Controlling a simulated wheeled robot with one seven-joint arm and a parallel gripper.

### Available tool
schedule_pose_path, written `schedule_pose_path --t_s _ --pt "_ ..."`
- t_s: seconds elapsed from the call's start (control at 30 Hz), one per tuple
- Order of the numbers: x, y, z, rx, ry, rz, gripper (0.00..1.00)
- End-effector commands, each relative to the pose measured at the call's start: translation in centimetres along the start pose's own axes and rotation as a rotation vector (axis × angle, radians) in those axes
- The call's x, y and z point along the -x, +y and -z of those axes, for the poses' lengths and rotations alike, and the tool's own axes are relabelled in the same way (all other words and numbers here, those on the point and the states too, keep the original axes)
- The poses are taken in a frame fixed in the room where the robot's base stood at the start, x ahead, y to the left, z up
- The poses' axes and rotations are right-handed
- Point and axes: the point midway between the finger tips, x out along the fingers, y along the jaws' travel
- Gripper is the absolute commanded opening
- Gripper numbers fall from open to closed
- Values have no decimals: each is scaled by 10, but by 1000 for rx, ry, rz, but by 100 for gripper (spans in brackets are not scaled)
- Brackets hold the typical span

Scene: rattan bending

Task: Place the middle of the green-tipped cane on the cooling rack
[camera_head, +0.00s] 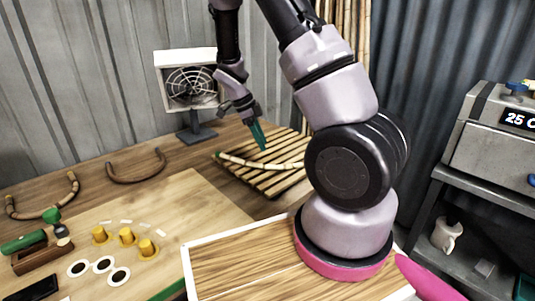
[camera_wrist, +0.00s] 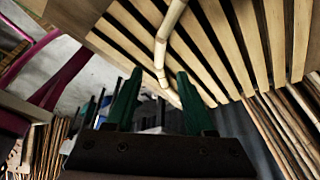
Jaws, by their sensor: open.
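The green-tipped cane (camera_head: 247,163) is pale and gently curved, and lies across the slatted wooden cooling rack (camera_head: 272,182). Its green tip is at the rack's left corner; its right end is hidden behind my arm. My gripper (camera_head: 260,138) is just above the cane, pointing down. In the wrist view my gripper (camera_wrist: 158,95) has its green fingers apart with nothing between them. The cane (camera_wrist: 163,45) runs over the slats beyond the fingertips there, and the rack (camera_wrist: 216,45) fills the upper part.
A fan (camera_head: 188,82) stands behind the rack. Two bent canes, one of them (camera_head: 137,166) nearer the rack, lie at the left. Yellow pegs (camera_head: 127,236) stand on a board (camera_head: 185,207). A grey oven (camera_head: 500,130) is at the right.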

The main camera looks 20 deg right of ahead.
Motion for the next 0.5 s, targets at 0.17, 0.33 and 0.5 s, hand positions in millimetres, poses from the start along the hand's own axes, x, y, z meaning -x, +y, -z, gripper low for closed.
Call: schedule_pose_path --t_s 0.17,0.33,0.5 --pt "24 0 0 0 -1 2 54" --pt "31 0 0 2 0 1 54" --pt "47 4 6 57 -53 1 54"
